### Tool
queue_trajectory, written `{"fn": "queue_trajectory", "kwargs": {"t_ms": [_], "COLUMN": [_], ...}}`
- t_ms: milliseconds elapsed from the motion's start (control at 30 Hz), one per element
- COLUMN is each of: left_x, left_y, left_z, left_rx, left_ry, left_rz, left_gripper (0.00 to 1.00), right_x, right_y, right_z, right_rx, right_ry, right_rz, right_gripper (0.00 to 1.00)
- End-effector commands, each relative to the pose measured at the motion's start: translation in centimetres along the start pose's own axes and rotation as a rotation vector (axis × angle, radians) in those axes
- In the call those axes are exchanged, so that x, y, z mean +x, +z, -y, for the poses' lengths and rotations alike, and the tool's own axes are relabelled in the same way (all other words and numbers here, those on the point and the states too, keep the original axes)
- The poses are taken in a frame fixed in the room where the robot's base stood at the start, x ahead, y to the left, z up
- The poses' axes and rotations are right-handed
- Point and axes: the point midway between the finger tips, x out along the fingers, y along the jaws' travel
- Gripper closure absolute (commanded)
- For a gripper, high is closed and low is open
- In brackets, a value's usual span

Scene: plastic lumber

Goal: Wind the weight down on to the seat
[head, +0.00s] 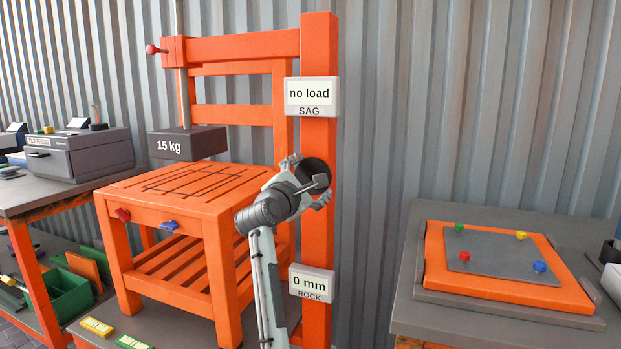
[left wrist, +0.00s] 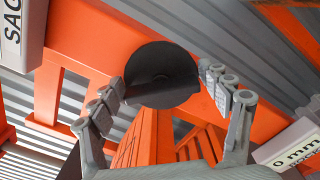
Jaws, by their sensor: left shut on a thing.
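The dark weight marked "15 kg" (head: 180,145) hangs from a grey rod above the slatted orange seat (head: 130,190), with its underside apart from the slats. A black round wheel (head: 314,171) is on the tall orange post; it also fills the middle of the left wrist view (left wrist: 162,75). My left gripper (head: 308,180) is shut on the wheel, with fingers at either side of it (left wrist: 165,92). The gripper hides part of the wheel in the head view. The SAG display (head: 310,94) reads "no load". My right gripper is out of view.
The ROCK display (head: 311,282), reading "0 mm", is low on the post. A red knob (head: 152,49) sticks out at the upper frame. A grey tile press (head: 80,150) stands on the left bench. On the right table, an orange board (head: 440,275) carries a grey plate with coloured knobs.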

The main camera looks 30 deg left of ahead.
Motion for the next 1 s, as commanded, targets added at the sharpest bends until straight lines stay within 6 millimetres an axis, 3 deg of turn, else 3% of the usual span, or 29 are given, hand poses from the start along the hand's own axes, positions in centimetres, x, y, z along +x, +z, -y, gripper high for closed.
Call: {"fn": "queue_trajectory", "kwargs": {"t_ms": [1000], "left_x": [0.0], "left_y": [-0.37], "left_z": [0.49], "left_rx": [0.973], "left_ry": [-0.002], "left_rz": [-0.002], "left_gripper": [0.52], "right_x": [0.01], "right_y": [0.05], "right_z": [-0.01], "right_rx": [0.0], "right_ry": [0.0], "right_rz": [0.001], "right_gripper": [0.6]}}
